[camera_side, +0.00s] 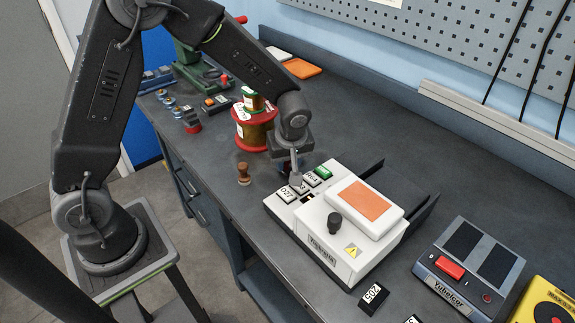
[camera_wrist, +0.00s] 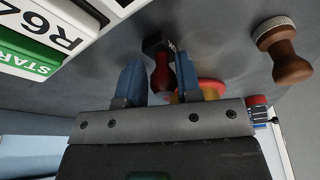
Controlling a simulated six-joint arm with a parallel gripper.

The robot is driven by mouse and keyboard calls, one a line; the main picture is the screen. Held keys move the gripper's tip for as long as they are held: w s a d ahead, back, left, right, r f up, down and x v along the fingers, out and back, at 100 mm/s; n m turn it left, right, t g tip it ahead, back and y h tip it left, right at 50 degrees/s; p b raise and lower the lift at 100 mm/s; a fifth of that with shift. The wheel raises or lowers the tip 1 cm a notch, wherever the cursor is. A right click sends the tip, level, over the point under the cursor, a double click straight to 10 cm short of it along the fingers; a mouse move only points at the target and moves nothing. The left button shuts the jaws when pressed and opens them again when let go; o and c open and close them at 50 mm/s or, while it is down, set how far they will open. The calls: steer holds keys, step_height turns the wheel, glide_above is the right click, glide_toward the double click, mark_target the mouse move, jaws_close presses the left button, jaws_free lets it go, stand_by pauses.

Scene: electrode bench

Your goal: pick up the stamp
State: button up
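My gripper (camera_wrist: 160,80) shows two blue fingers standing apart in the wrist view. In the side view my gripper (camera_side: 293,178) points down beside the keys of the white machine. A small stamp-like piece with a dark red handle and black block (camera_wrist: 160,70) appears in the gap between the fingers, with no visible contact; I cannot tell its depth. In the side view it is mostly hidden by my gripper. A brown, wooden-looking stamp-like piece (camera_side: 243,174) stands on the bench to the left, and shows at upper right in the wrist view (camera_wrist: 288,62).
The white machine (camera_side: 335,240) with an orange pad stands just right of my gripper. A red-rimmed spool (camera_side: 255,135) stands behind and left. A grey device with a red switch (camera_side: 465,270) is at the right. Bare bench lies around the brown piece.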

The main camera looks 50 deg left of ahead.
steer(key=c, duration=0.5)
steer(key=shift+c, duration=0.2)
